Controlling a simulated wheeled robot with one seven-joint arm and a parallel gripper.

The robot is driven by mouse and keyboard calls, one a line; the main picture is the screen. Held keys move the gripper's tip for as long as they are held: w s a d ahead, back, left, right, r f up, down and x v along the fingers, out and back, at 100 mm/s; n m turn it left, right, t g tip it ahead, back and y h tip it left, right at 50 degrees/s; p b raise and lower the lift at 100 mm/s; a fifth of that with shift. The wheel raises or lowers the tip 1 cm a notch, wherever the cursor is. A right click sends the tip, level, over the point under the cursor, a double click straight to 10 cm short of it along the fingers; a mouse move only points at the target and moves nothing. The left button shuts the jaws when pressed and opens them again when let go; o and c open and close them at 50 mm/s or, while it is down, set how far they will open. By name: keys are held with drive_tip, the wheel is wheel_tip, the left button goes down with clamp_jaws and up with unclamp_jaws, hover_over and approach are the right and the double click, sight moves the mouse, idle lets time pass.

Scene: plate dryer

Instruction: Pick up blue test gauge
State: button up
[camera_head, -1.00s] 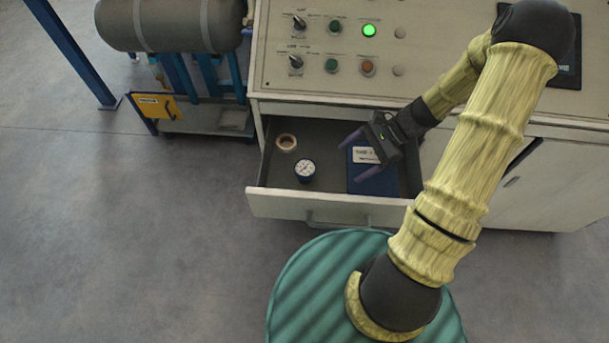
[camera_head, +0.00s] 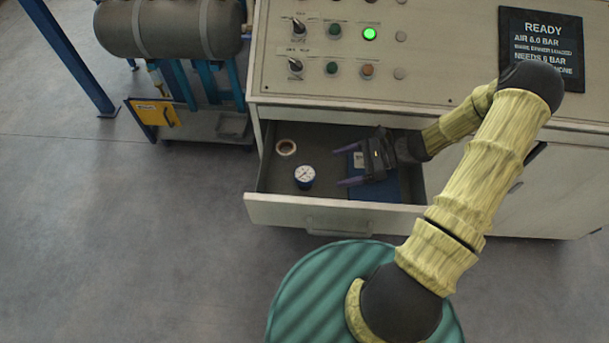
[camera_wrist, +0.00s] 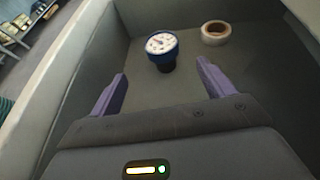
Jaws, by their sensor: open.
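The blue test gauge (camera_head: 304,176) has a white round dial and a blue rim. It stands on the floor of the open drawer (camera_head: 310,214), left of my gripper (camera_head: 343,168). In the wrist view the gauge (camera_wrist: 162,47) is ahead of my gripper (camera_wrist: 158,82), on a dark base, a little beyond the purple fingertips and roughly between their lines. My gripper is open and empty, inside the drawer area with fingers pointing left toward the gauge. Nothing hides the gauge.
A tape-like ring (camera_head: 286,147) lies behind the gauge, also in the wrist view (camera_wrist: 215,33). A blue booklet or box (camera_head: 374,190) lies under my gripper. The drawer walls close in around; the control panel (camera_head: 440,60) stands above at the back.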

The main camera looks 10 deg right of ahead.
sight(315, 173)
drive_tip(key=x, duration=0.7)
drive_tip(key=shift+s+a, duration=0.1)
drive_tip(key=shift+a, duration=0.15)
drive_tip(key=shift+a+f, duration=0.2)
drive_tip(key=shift+a, duration=0.15)
drive_tip(key=x, duration=0.5)
drive_tip(key=shift+w+a+r, duration=0.1)
drive_tip(key=shift+w, duration=0.2)
drive_tip(key=c, duration=1.1)
drive_tip(key=shift+c, duration=0.2)
